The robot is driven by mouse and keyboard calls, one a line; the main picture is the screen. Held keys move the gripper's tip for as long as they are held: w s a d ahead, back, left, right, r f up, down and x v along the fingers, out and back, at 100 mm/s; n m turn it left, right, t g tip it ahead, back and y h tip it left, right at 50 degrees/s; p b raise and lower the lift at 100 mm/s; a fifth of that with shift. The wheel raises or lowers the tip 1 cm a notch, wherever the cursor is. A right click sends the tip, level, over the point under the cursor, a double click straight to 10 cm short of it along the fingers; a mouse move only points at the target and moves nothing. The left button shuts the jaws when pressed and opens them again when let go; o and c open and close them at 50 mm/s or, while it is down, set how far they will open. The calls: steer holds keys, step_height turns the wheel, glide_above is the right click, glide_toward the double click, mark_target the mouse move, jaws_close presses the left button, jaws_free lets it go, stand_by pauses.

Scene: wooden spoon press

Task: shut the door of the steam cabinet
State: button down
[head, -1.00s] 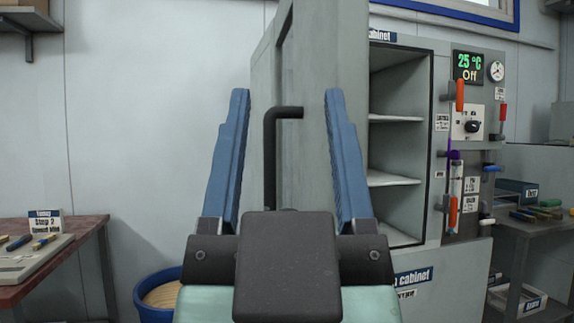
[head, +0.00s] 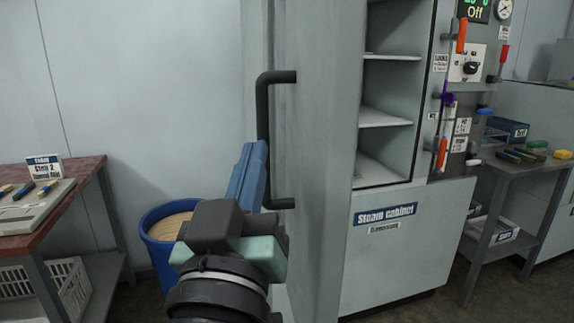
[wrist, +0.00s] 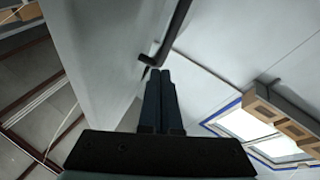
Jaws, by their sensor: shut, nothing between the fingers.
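The steam cabinet (head: 375,250) stands behind its grey door (head: 320,150), which is swung open toward me. Pale shelves show inside. A long black handle (head: 262,130) runs upright on the door; it also shows in the wrist view (wrist: 172,38). My gripper (head: 254,150) is shut and empty, its blue fingers together just left of the handle's lower half in the head view. In the wrist view the fingertips (wrist: 158,73) lie close to the handle's end; I cannot tell whether they touch.
A blue bin (head: 160,250) stands on the floor left of my gripper. A red-topped table (head: 60,215) is at the left. A control panel with levers (head: 468,70) is right of the shelves, and a grey side table (head: 530,165) with tools stands at the right.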

steer(key=a+f+n+g+h+p, duration=0.4)
steer(key=f+g+p, duration=0.3)
steer(key=p, duration=0.6)
steer(key=s+a+n+h+p, duration=0.2)
steer(key=s+n+h+p, duration=0.25)
steer(key=s+p, duration=0.7)
steer(key=p, duration=0.2)
glide_toward(315, 220)
steer(key=w, duration=0.4)
steer(key=shift+w+d+r+n+p, duration=0.2)
steer(key=shift+d+p, duration=0.25)
steer(key=shift+d, duration=0.15)
steer(key=shift+w+d+r+n+p, duration=0.15)
steer(key=shift+w+d+p, duration=0.2)
steer(key=shift+d, duration=0.3)
steer(key=shift+d+f, duration=0.15)
steer(key=shift+d, duration=0.25)
steer(key=shift+d, duration=0.1)
